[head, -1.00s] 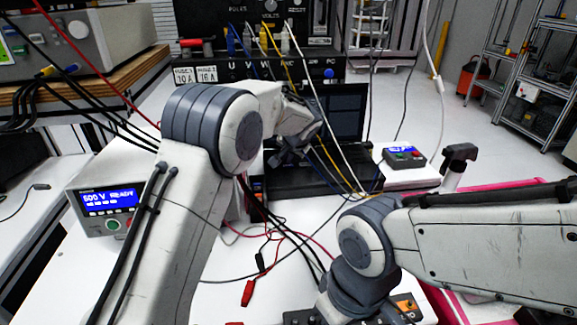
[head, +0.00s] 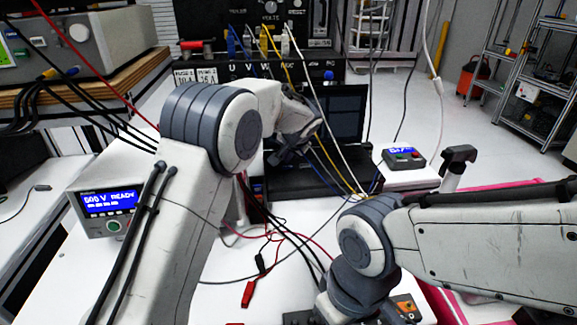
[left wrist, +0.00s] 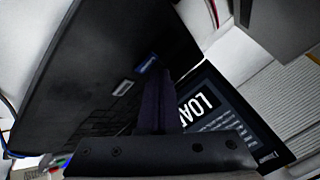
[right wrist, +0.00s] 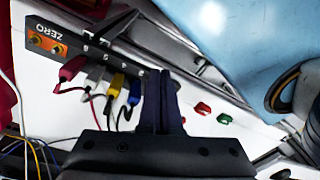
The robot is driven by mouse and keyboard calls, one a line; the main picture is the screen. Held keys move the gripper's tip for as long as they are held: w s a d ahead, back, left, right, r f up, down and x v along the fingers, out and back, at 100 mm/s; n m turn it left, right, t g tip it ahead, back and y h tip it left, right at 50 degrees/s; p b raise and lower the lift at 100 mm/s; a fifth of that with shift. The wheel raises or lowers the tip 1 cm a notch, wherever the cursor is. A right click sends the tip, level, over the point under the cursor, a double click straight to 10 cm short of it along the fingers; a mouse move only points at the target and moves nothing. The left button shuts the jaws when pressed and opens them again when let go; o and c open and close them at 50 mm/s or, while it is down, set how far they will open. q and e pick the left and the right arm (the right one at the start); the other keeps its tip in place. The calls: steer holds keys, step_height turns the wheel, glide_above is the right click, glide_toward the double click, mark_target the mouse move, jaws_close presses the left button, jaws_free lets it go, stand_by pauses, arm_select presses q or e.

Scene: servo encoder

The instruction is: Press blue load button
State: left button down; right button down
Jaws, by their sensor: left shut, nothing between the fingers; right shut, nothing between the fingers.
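A black laptop-like device (head: 300,182) with a dark screen (head: 346,115) stands on the white table in the head view. In the left wrist view its dark deck carries a small blue key (left wrist: 147,64), perhaps the blue load button, and a pale key (left wrist: 122,87). A dark panel there (left wrist: 225,115) shows letters reading "LOA". My left gripper (head: 285,158) hangs over the device. Its shut, empty fingers (left wrist: 156,105) partly cover the deck; contact cannot be told. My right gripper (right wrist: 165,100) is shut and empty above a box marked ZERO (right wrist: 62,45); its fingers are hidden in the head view.
Loose cables and a red clip (head: 248,294) lie between my arms. A black rack with plugged leads (head: 250,72) rises behind.

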mark_target(288, 168)
arm_select(q)
step_height(288, 168, up, 6)
steer(key=p, duration=0.4)
steer(key=shift+p, duration=0.3)
steer(key=shift+s, duration=0.1)
